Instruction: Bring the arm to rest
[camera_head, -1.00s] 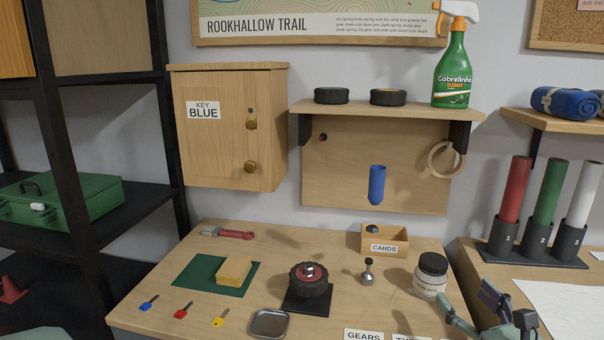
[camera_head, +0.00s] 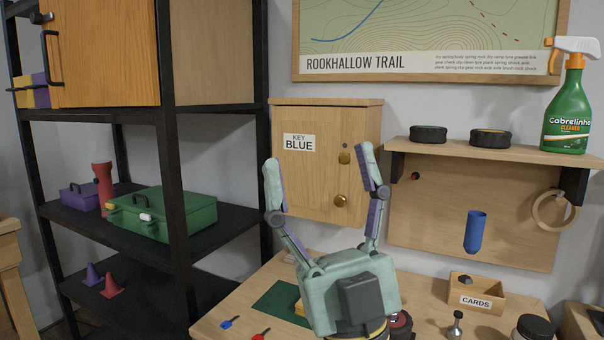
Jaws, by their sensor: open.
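My gripper (camera_head: 322,190) is in the lower middle of the head view, pointing up. Its two fingers stand wide apart, with nothing between them. It is in front of the wooden cabinet (camera_head: 325,115) labelled KEY BLUE and above the workbench (camera_head: 231,318). The gripper body hides part of the green mat (camera_head: 277,298), the yellow block on it and most of the wheel (camera_head: 400,322).
A wooden shelf (camera_head: 480,149) holds two tyres and a green spray bottle (camera_head: 569,115). A CARDS box (camera_head: 510,301), blue key (camera_head: 228,323) and red key (camera_head: 261,336) lie on the bench. A black rack (camera_head: 178,150) at left holds a green toolbox (camera_head: 187,216).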

